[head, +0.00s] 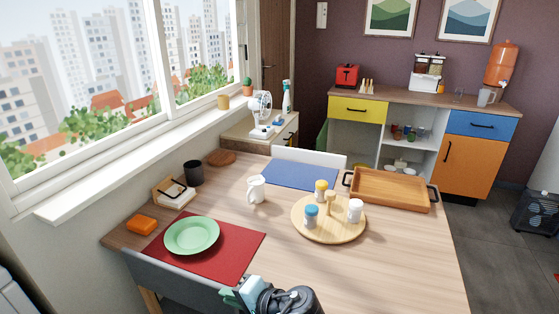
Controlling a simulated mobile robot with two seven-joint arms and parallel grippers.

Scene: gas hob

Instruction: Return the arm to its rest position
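No gas hob shows in this view.
A green plate (191,235) lies on the red mat. A white mug (256,189), a round board (330,232) with several shakers and a wooden tray (390,188) stand farther back. A grey chair back (180,283) runs along the near edge. The table's right front is clear.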

